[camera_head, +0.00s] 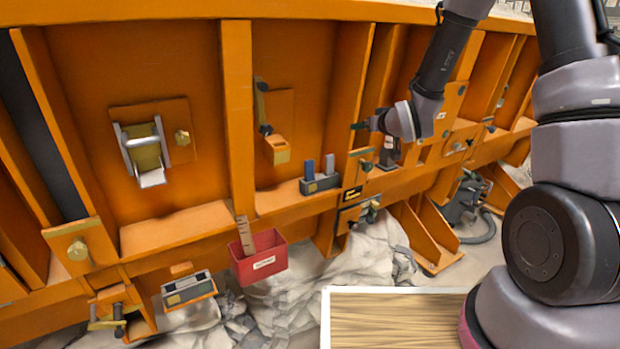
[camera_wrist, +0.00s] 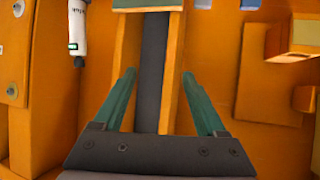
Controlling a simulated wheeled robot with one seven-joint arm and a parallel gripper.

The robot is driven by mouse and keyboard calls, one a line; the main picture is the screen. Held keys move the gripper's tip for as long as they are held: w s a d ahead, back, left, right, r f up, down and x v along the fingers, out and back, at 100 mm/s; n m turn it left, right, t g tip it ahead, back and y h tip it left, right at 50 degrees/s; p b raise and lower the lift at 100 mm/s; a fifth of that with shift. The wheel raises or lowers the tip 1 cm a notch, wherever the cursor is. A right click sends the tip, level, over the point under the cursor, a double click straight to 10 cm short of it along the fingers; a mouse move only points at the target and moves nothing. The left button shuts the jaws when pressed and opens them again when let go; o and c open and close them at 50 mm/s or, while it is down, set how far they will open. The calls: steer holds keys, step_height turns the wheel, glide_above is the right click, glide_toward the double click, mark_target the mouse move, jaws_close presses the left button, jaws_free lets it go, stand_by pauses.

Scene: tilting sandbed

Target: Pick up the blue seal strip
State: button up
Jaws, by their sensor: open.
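I cannot tell for certain which is the seal strip. In the wrist view, bluish pieces show cut off at the top edge, one (camera_wrist: 204,3) left of another (camera_wrist: 243,3). My gripper (camera_head: 356,126) is up and right of the holder, by an orange upright. In the wrist view its green fingers (camera_wrist: 158,74) are spread, with nothing between them; a dark band on orange lies beyond.
A red bin (camera_head: 262,262) with a brown ruler-like strip hangs left of the holder. An orange latch (camera_head: 276,150) projects above left. A white tube (camera_wrist: 77,32) hangs at left in the wrist view. A wood-grained tabletop (camera_head: 400,320) lies below, right of the rubble.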

steer(key=a+f+n+y, duration=0.2)
steer(key=a+f+y, duration=0.1)
steer(key=a+f, duration=0.4)
steer(key=n+t+y, duration=0.1)
steer(key=t+y, duration=0.1)
glide_toward(311, 163)
steer(key=x, duration=1)
steer(key=shift+w+a, duration=0.3)
jaws_close()
